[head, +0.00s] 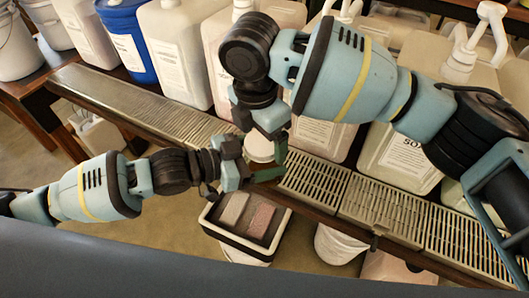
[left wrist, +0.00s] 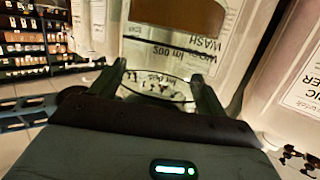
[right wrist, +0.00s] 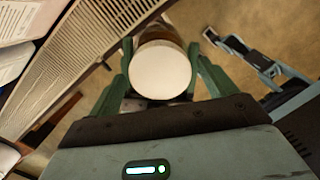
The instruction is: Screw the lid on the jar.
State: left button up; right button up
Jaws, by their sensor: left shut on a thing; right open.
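The white round lid (head: 260,148) shows between my two grippers in the head view. In the right wrist view the lid (right wrist: 161,70) is seen from above as a pale disc over the top of the jar. Whether it is threaded on cannot be told. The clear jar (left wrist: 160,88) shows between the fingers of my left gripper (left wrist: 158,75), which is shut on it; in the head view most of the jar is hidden. My right gripper (right wrist: 160,68) is open, with one finger on each side of the lid.
A slatted metal drip ledge (head: 315,182) runs along the bench beside the grippers. Large white pump containers (head: 405,150) and a blue drum (head: 128,40) stand behind it. Open floor lies left of the bin.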

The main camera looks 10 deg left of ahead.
jog(key=c, duration=1)
jog(key=o, duration=1.1)
jog(key=shift+o, duration=0.2)
jog(key=shift+r, duration=0.1)
notch_tip(320, 180, up, 12)
jog(key=shift+s+a, duration=0.35)
jog(key=shift+s, duration=0.1)
